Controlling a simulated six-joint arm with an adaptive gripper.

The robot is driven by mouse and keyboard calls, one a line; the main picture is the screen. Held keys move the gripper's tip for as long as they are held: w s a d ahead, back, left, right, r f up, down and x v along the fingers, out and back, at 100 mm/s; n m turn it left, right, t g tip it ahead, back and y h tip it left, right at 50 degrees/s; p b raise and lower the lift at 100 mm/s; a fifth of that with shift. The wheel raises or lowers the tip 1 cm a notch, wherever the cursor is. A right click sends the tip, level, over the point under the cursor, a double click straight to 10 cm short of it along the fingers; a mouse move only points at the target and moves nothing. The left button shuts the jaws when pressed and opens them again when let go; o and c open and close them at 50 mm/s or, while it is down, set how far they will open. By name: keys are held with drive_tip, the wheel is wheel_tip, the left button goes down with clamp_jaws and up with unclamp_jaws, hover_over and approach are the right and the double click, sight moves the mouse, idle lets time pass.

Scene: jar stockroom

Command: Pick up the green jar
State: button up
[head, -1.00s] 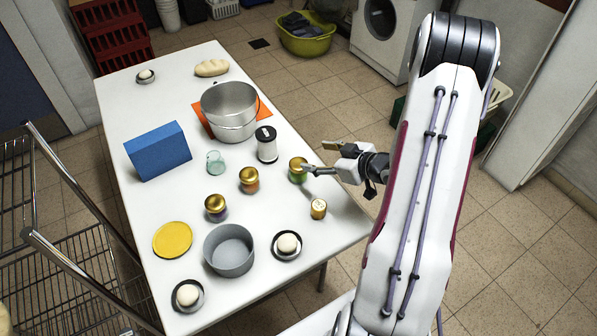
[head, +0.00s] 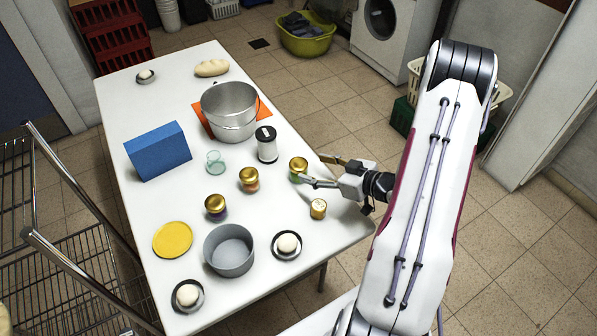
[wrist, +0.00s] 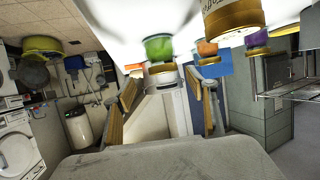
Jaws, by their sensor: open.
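The green jar (head: 298,166) has a gold lid and stands upright near the right edge of the white table. In the wrist view, which is turned over, the green jar (wrist: 158,48) is at the top centre with its lid towards my gripper. My gripper (head: 313,169) comes in from the right, low over the table edge. Its fingers are open and apart. One fingertip is close to the jar's near side, the other is to its upper right. In the wrist view my gripper (wrist: 164,82) has a finger to each side of the jar's line. I cannot tell whether they touch it.
Gold-lidded orange (head: 249,180) and purple (head: 215,207) jars stand to the left. A black-lidded canister (head: 266,146) and a metal pot (head: 228,112) are behind. A grey pot (head: 229,251) is in front.

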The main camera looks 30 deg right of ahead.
sight(305, 168)
drive_tip(key=shift+x, duration=0.9)
drive_tip(key=shift+a+x, duration=0.15)
drive_tip(key=shift+x, duration=0.75)
drive_tip(key=shift+a+x, duration=0.15)
drive_tip(key=shift+x, duration=0.75)
drive_tip(key=shift+w+a+f, duration=0.2)
drive_tip(key=shift+w+f, duration=0.3)
drive_tip(key=shift+w, duration=0.05)
drive_tip(key=c, duration=1.4)
